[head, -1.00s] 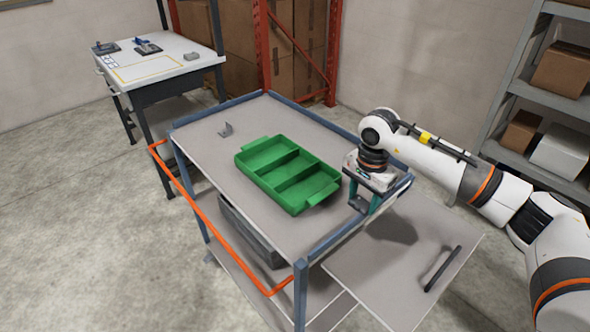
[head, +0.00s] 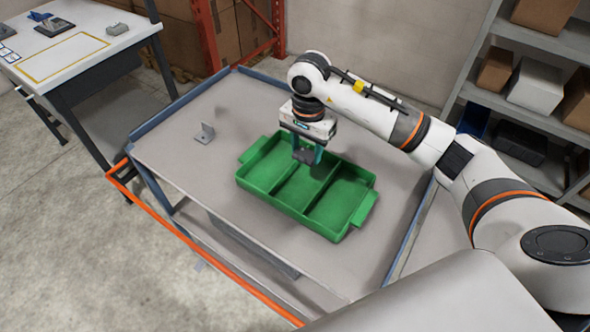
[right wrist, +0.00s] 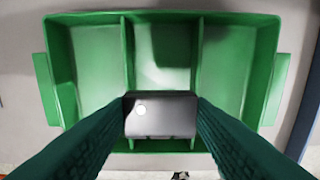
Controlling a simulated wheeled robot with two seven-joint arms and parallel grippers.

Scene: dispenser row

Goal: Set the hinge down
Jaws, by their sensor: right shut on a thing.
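My right gripper (head: 306,152) is shut on a dark grey metal hinge (head: 303,156). In the right wrist view the hinge (right wrist: 160,117) shows as a flat plate with one light round hole between the two green fingers. The gripper is over the green tray (head: 250,188), near its far long side in the head view. The tray has three compartments side by side. In the right wrist view the tray (right wrist: 269,82) spreads below, and the hinge lines up with the middle compartment, covering part of it. The hinge's height above the tray is hard to tell. My left gripper is not in view.
The tray stands on a grey cart top (head: 190,107) with raised blue edges. A small grey angled bracket (head: 205,134) stands on the cart left of the tray. A white side table (head: 95,45) is at the back left. Shelves with boxes (head: 537,85) are at the right.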

